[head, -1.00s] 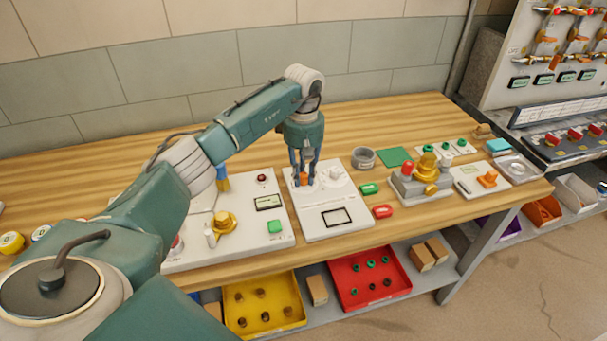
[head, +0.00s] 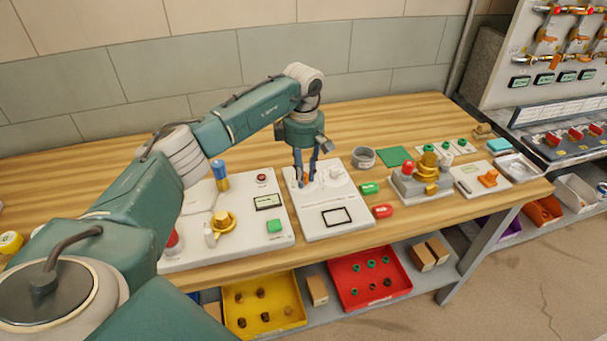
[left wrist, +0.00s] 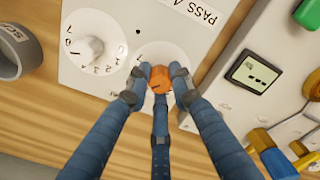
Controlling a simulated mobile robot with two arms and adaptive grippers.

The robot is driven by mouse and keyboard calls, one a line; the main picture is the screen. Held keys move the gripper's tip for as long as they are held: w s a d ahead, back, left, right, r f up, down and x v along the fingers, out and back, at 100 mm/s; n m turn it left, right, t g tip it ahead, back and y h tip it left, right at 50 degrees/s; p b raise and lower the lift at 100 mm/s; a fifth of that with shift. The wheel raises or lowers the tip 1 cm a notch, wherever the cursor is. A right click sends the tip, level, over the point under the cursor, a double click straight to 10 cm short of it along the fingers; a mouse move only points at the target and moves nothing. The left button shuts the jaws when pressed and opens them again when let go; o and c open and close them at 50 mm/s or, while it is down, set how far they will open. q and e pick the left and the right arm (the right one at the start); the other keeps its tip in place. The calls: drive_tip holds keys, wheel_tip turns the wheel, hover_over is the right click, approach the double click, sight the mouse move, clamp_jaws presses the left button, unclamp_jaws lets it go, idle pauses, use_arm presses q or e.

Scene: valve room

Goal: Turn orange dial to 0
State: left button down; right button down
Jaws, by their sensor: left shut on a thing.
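The orange dial (left wrist: 159,80) sits on a white round scale on the white panel (left wrist: 125,20). My left gripper (left wrist: 158,88) is shut on it, with blue fingers on its sides and one finger below it in the left wrist view. The dial's scale numbers are mostly hidden by the fingers, so I cannot read its setting. In the head view my left gripper (head: 306,180) reaches down onto the panel (head: 338,217) and mostly hides the orange dial. A white dial (left wrist: 86,49) with a numbered scale is beside it. My right gripper is not in view.
A panel with a brass valve and green button (head: 274,227) stands to the left. A grey ring (head: 363,158) and green and red labelled blocks (head: 383,211) lie to the right. Yellow (head: 240,325) and red trays (head: 345,298) are on the shelf below.

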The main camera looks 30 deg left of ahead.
use_arm(q)
drive_tip(key=n, duration=0.3)
drive_tip(key=shift+n, duration=0.4)
drive_tip(key=n, duration=0.3)
drive_tip(key=shift+r+n, duration=0.1)
drive_tip(key=shift+n, duration=0.2)
drive_tip(key=n, duration=0.3)
drive_tip(key=shift+n+p, duration=0.3)
drive_tip(key=shift+p, duration=0.05)
drive_tip(key=n, duration=0.3)
drive_tip(key=shift+n, duration=0.3)
drive_tip(key=n+p, duration=0.1)
drive_tip(key=n, duration=0.2)
drive_tip(key=shift+n, duration=0.3)
drive_tip(key=n, duration=0.3)
drive_tip(key=shift+n+p, duration=0.4)
drive_tip(key=n+p, duration=0.1)
drive_tip(key=n, duration=0.2)
drive_tip(key=shift+n+p, duration=0.4)
drive_tip(key=shift+n, duration=1.7)
